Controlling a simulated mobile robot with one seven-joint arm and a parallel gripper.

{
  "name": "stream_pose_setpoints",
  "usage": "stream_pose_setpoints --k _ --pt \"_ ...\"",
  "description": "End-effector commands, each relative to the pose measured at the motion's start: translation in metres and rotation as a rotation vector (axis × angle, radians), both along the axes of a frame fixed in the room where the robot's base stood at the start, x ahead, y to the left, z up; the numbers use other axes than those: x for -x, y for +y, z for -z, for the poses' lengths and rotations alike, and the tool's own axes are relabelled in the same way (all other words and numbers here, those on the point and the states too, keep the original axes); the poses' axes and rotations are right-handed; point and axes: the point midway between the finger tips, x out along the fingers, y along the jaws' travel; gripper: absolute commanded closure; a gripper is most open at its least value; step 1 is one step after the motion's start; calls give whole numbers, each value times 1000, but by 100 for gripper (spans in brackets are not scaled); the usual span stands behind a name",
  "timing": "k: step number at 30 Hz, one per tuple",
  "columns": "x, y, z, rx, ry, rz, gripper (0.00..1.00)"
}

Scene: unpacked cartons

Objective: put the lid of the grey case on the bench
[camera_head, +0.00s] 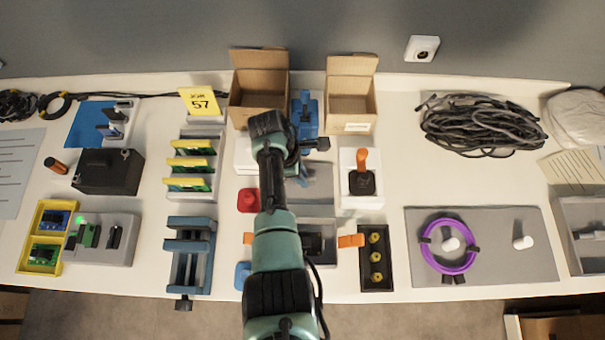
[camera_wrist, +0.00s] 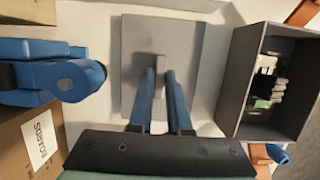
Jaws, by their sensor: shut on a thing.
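The grey lid (camera_wrist: 135,45) is a flat square plate with a small knob in its middle. My gripper (camera_wrist: 160,78) is shut on that knob in the wrist view. In the head view the lid (camera_head: 319,178) shows just right of my wrist, partly hidden by my arm. I cannot tell whether it touches the bench (camera_head: 395,170) or hangs slightly above it. The grey case (camera_wrist: 234,82) is open beside the lid, with small dark, green and light parts inside.
A blue tool (camera_head: 304,112) stands close behind the lid. Two open cartons (camera_head: 259,100) (camera_head: 350,104) are at the back. A joystick on a white base (camera_head: 361,190) is right of the lid; a red object (camera_head: 248,200) is left. Orange clips (camera_head: 351,240) flank the case.

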Motion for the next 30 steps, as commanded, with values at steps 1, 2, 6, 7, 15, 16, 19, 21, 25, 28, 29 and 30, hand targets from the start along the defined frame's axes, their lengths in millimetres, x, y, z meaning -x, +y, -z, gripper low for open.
stream_pose_setpoints --k 1,2,6,7,15,16,19,21,25,28,29,30 --pt "0 0 3 0 0 0 100" --pt "0 0 2 0 0 0 80" --pt "0 0 2 0 0 0 55" --pt "0 0 2 0 0 0 54" --pt "0 0 0 0 0 0 54" --pt "0 0 -1 0 0 0 54" --pt "-1 1 -8 0 -2 0 54" --pt "-1 4 -19 0 -3 -1 54" --pt "-1 11 -45 0 -5 0 54" --pt "-1 17 -67 -1 -4 -1 54" --pt "-1 19 -73 -1 -5 -1 54" --pt "-1 21 -80 -1 -4 -1 54"
